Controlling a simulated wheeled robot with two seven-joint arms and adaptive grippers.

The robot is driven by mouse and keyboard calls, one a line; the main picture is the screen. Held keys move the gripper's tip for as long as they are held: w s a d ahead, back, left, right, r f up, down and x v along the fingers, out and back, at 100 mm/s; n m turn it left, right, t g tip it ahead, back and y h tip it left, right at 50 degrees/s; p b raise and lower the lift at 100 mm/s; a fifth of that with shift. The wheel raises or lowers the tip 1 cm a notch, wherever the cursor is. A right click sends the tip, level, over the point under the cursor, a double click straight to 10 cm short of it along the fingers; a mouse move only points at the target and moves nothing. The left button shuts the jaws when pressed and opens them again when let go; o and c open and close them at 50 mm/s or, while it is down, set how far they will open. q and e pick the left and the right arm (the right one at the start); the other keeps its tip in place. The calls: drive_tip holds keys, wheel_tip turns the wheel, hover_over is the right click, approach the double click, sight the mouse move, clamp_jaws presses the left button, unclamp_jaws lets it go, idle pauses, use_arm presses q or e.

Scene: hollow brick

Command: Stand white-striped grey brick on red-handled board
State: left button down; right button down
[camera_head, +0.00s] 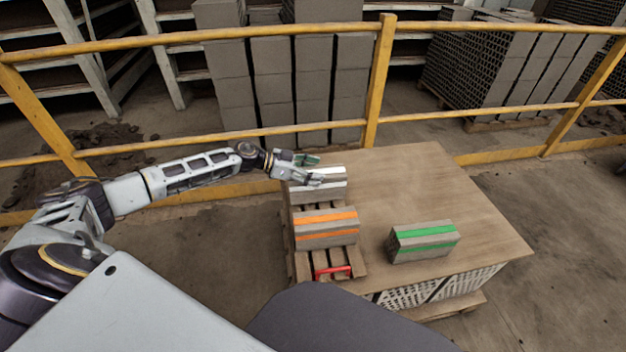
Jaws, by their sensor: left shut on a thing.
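The white-striped grey brick (322,190) is at the back left of the wooden table, behind the orange-striped brick. My left gripper (308,178) is shut on it from the left and hides part of its top. I cannot tell whether the brick rests on the slats below or hangs just above them. The red handle (333,271) is at the front end of a slatted wooden board (348,259) along the table's left side. My right gripper is out of view.
The orange-striped brick (325,228) stands on the slats behind the red handle. A green-striped brick (424,241) stands on the table (430,185) to the right. A yellow railing (379,80) runs behind. The table's right part is clear.

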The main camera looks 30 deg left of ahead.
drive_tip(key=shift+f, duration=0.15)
